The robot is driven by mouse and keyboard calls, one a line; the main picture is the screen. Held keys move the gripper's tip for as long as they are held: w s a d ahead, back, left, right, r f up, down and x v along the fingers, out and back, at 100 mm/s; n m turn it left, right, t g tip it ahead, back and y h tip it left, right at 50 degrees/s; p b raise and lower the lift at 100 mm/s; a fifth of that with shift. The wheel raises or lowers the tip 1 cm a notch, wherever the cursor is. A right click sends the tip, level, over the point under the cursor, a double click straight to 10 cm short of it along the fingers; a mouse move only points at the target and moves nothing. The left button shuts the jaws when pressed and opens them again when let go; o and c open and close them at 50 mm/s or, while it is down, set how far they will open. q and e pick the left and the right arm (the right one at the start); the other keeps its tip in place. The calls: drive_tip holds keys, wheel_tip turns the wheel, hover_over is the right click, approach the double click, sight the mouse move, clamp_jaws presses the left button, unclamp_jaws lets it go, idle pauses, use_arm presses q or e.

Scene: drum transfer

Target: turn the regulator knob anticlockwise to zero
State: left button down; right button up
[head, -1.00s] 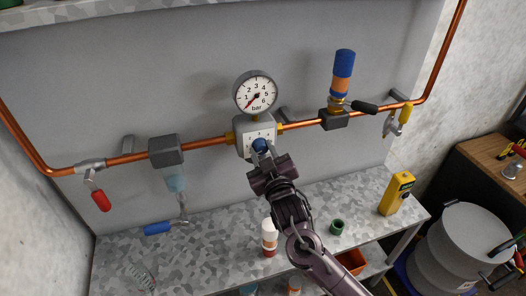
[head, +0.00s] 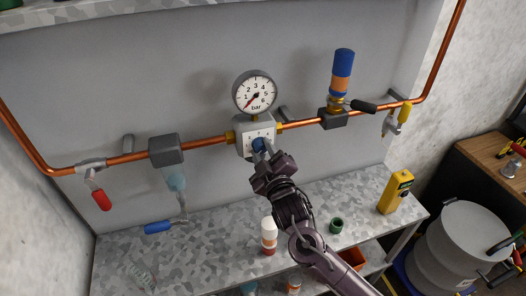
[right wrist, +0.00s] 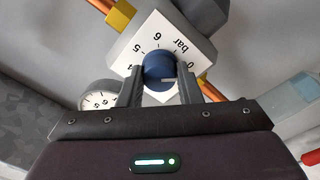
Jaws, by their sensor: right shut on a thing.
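The regulator (head: 243,135) is a light grey block on the copper pipe, with a white dial plate. Its blue round knob (head: 258,144) is partly hidden by my right gripper (head: 263,148) in the head view. In the right wrist view the two fingers are shut on the knob (right wrist: 157,62), one on each side. The dial plate (right wrist: 157,35) shows upside down there, with 5, 6, 0 and "bar" legible. A small white mark is on the knob's lower part. The round gauge (head: 255,91) above has its red needle towards the lower left. My left gripper is not in view.
The copper pipe carries a red-handled valve (head: 102,200) at left and a yellow-handled valve (head: 404,113) at right. A blue-and-orange cylinder (head: 342,77) stands above the pipe. A white bottle (head: 269,233), a green ring (head: 336,226) and a yellow device (head: 396,192) are on the bench.

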drive_tip(key=o, duration=1)
drive_tip(key=shift+c, duration=0.2)
drive_tip(key=shift+s+f, duration=0.1)
drive_tip(key=shift+s, duration=0.1)
drive_tip(key=b+v, duration=0.2)
drive_tip(key=v, duration=0.5)
drive_tip(key=shift+s+b, duration=0.2)
drive_tip(key=shift+b, duration=0.2)
drive_tip(key=shift+d, duration=0.1)
